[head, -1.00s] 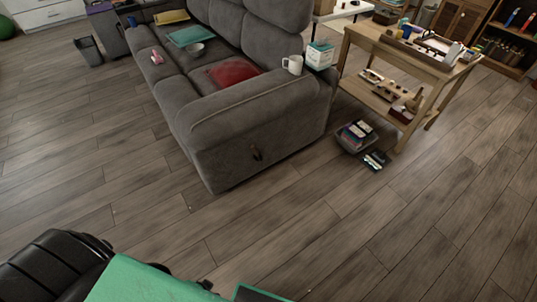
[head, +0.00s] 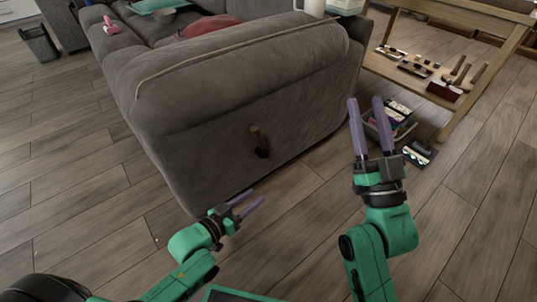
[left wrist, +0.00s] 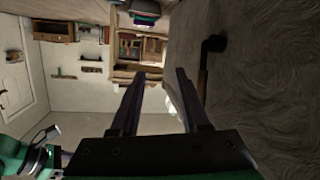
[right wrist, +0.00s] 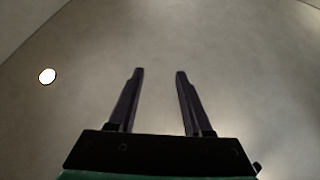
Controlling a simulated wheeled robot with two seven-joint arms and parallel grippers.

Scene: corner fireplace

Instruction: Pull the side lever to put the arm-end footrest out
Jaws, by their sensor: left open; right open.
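The grey sofa's arm-end panel (head: 200,130) faces me in the head view. The side lever (head: 256,136), a short brown handle on a dark mount, sticks out of this panel. It also shows in the left wrist view (left wrist: 204,75), right of the fingers. No extended footrest is in view. My left gripper (head: 256,196) is open and empty, below the lever in the picture and apart from it. My right gripper (head: 365,99) is open and empty, pointing up, right of the sofa arm in the picture. The right wrist view shows its fingers (right wrist: 160,71) against a plain pale surface.
A wooden workbench (head: 512,42) with tools on its lower shelf stands at the right. A grey bin (head: 408,126) with packets and a dark box (head: 419,152) are on the floor beside the sofa. The front floor is open.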

